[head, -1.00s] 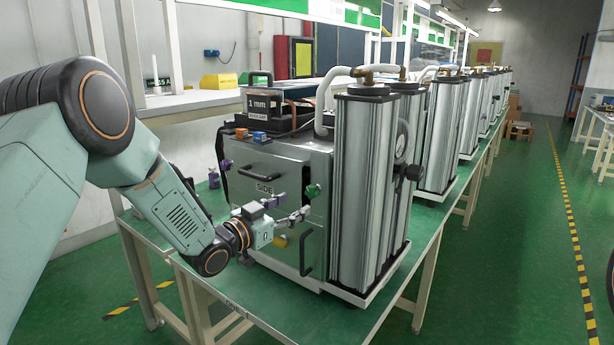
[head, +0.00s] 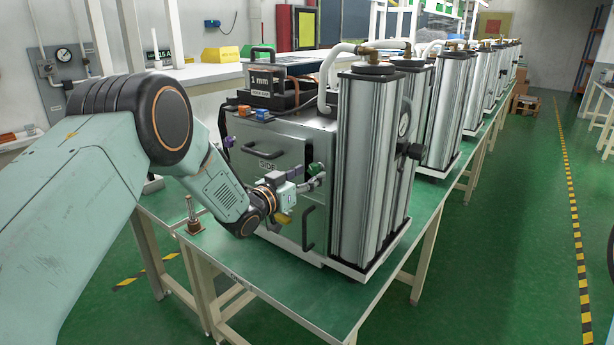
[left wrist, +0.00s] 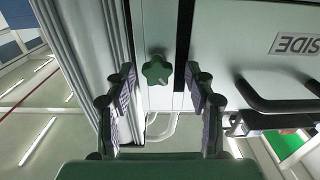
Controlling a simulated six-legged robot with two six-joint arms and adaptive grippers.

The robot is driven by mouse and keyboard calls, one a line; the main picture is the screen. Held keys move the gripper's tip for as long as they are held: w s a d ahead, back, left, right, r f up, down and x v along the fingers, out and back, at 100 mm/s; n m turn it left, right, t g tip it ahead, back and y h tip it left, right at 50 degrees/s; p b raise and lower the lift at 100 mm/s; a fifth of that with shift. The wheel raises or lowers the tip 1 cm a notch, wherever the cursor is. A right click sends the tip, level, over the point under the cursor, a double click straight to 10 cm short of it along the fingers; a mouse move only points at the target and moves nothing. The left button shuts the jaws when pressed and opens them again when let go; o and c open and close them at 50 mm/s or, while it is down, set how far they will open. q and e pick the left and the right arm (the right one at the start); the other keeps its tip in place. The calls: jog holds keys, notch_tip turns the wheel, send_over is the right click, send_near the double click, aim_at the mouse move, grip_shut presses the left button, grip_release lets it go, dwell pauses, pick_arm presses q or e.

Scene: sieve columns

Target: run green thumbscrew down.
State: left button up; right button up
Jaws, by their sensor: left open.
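The green thumbscrew (left wrist: 157,71) has a lobed knob and sits on the cabinet face beside the silver column. In the left wrist view it lies between and slightly beyond the two fingertips, apart from both. In the head view the green thumbscrew (head: 314,169) shows at the fingers of my left gripper (head: 306,178). In the left wrist view my left gripper (left wrist: 160,82) is open, one finger on each side of the knob. The thumbscrew's shaft is hidden behind its knob. My right gripper is in no view.
The cabinet (head: 285,150) marked SIDE has a black handle (head: 268,154) above and another (head: 308,229) below. Silver columns (head: 366,165) stand close to the right of the thumbscrew. A small post on a base (head: 192,216) stands on the green table. The table's front (head: 310,295) is clear.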

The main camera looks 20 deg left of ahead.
pick_arm(q)
jog(key=shift+d+r, duration=0.15)
jog(key=shift+d, duration=0.1)
jog(key=shift+w+a, duration=0.1)
jog(key=shift+a, duration=0.05)
jog(key=c, duration=0.6)
grip_shut()
jog(key=m+b, duration=0.1)
jog(key=m, duration=0.1)
jog(key=shift+m, duration=0.3)
jog(key=shift+m+b, duration=0.8)
jog(key=shift+m, duration=0.8)
jog(key=o, duration=0.6)
grip_release()
